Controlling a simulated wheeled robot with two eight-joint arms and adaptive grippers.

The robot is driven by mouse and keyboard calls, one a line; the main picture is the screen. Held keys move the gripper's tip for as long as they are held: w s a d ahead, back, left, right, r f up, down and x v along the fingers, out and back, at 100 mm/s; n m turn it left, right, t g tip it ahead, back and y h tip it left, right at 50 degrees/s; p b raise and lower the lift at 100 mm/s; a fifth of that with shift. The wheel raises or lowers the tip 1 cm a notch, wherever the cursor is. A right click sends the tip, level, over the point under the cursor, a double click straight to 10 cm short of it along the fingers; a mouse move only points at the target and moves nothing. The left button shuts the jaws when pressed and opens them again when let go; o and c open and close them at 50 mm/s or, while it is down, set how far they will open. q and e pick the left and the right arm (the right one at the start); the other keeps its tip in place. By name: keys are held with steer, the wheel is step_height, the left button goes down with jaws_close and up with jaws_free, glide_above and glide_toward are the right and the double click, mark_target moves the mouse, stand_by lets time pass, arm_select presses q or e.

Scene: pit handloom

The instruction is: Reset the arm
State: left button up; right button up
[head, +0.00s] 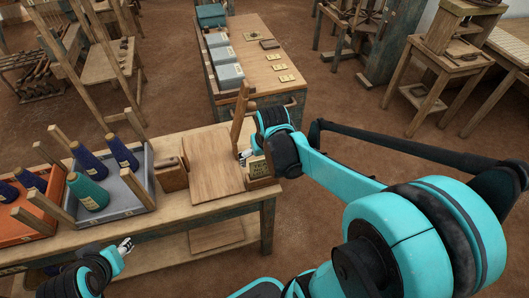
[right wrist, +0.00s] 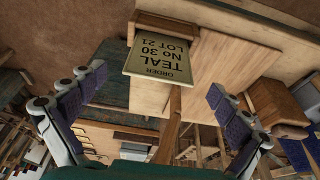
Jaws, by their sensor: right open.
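My right gripper (head: 246,157) is at the right end of the wooden bench, beside a small order card (head: 258,168). In the right wrist view its fingers (right wrist: 160,112) are spread wide, with nothing held between them. The card (right wrist: 160,60) shows there upside down and reads "ORDER TEAL No 30 LOT 21"; it rests against a wooden block. My left gripper (head: 124,246) is low at the left, in front of the bench's front edge; its fingers are too small to judge.
The bench (head: 185,220) carries a plain board (head: 215,162), a grey tray (head: 135,207) with a teal cone (head: 88,192) and blue cones, and an orange tray (head: 22,232). A wooden post (head: 239,112) rises close by my right gripper. Open floor (head: 340,220) lies right of the bench.

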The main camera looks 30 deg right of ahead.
steer(key=v, duration=0.5)
steer(key=s+a+n+t, duration=0.2)
steer(key=s+a+t, duration=0.2)
steer(key=s+a, duration=0.3)
steer(key=a, duration=0.2)
steer(key=shift+s+a+r+n+y, duration=0.3)
steer(key=shift+a+r+n+y, duration=0.1)
